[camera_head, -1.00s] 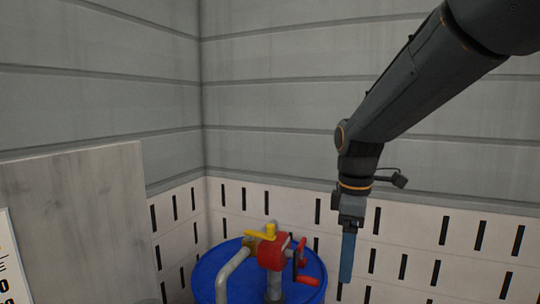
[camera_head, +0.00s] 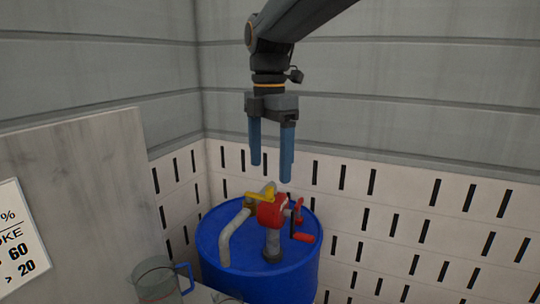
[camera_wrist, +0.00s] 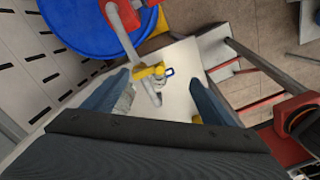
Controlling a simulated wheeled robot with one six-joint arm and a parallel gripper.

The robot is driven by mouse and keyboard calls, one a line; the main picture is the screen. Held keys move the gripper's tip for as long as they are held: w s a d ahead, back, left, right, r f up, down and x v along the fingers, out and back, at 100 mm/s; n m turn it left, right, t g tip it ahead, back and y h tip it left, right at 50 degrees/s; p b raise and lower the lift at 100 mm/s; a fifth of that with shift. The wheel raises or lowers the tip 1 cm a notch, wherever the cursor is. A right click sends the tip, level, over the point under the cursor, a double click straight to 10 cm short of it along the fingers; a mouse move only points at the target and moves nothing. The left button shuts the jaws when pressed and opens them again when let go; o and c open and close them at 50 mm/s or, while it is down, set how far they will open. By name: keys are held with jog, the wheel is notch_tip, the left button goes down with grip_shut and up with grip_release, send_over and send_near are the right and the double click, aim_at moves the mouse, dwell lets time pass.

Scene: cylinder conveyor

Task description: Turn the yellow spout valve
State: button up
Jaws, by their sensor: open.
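The yellow spout valve (camera_head: 259,195) is a small handle on the grey spout pipe (camera_head: 230,234), beside a red pump body (camera_head: 271,212) on top of the blue drum (camera_head: 262,270). My gripper (camera_head: 271,172) points down above the pump with its two blue fingers spread and nothing between them. In the wrist view the yellow valve (camera_wrist: 150,71) lies between the fingers in the picture, on the pipe. The fingers look apart from the valve, but the exact gap is hard to tell.
A red crank handle (camera_head: 302,237) sticks out right of the pump. A glass beaker with a blue handle (camera_head: 158,281) stands at the lower left. A grey panel (camera_head: 90,210) and a sign (camera_head: 18,235) are at left. Slotted wall panels stand behind the drum.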

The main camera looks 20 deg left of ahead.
aim_at(268, 187)
jog(key=shift+f+b, duration=1.75)
jog(key=shift+f, duration=1.7)
grip_shut()
jog(key=shift+r, duration=0.1)
jog(key=c, duration=1.5)
grip_release()
jog(key=shift+a, duration=0.15)
